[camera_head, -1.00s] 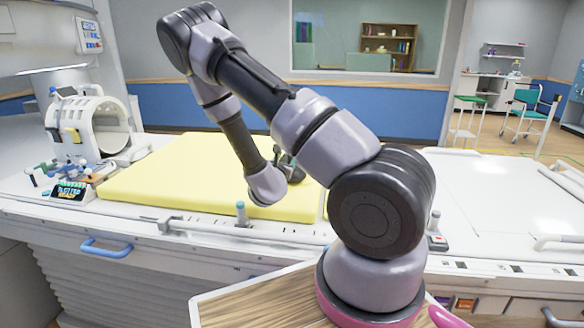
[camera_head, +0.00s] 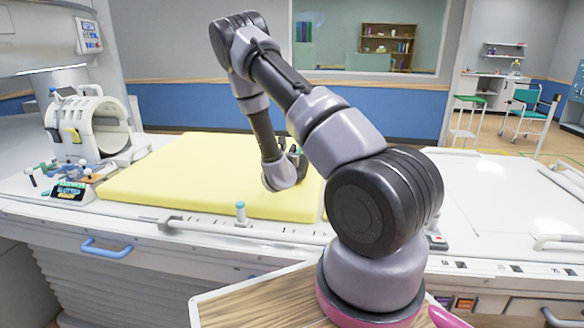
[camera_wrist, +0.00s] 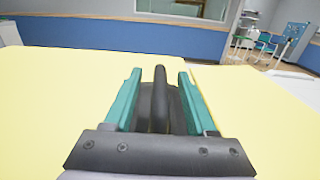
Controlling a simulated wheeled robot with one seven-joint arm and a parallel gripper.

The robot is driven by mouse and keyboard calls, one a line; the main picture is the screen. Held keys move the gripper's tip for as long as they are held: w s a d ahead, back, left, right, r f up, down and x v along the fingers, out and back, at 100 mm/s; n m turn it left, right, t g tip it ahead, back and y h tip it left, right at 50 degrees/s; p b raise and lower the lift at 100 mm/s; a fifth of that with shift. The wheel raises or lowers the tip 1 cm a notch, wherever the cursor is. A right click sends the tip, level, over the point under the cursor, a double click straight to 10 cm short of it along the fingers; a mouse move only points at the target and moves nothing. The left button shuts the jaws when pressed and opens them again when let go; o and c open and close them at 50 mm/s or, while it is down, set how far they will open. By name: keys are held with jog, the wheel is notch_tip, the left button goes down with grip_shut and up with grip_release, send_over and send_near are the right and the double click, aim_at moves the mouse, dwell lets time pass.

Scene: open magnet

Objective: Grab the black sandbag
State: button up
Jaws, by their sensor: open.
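The black sandbag (camera_wrist: 160,100) appears to be the dark shape with a raised ridge, like a handle, in the middle of the wrist view. My gripper (camera_wrist: 160,76) is open, with one teal finger on each side of this shape. I cannot tell whether the fingers touch it. In the head view my gripper (camera_head: 296,152) is low over the right part of the yellow pad (camera_head: 165,175), partly hidden by my arm. The sandbag cannot be made out clearly there.
The yellow pad lies on a white table (camera_head: 480,190). A white ring-shaped device (camera_head: 100,125) and several small items (camera_head: 65,175) stand at the left. The pad's left part is clear. A short grey-blue post (camera_head: 240,212) stands at the front edge.

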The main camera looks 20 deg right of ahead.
jog(key=shift+w+d, duration=0.15)
jog(key=shift+w, duration=0.1)
grip_shut()
dwell(1.2)
jog(key=shift+r, duration=0.1)
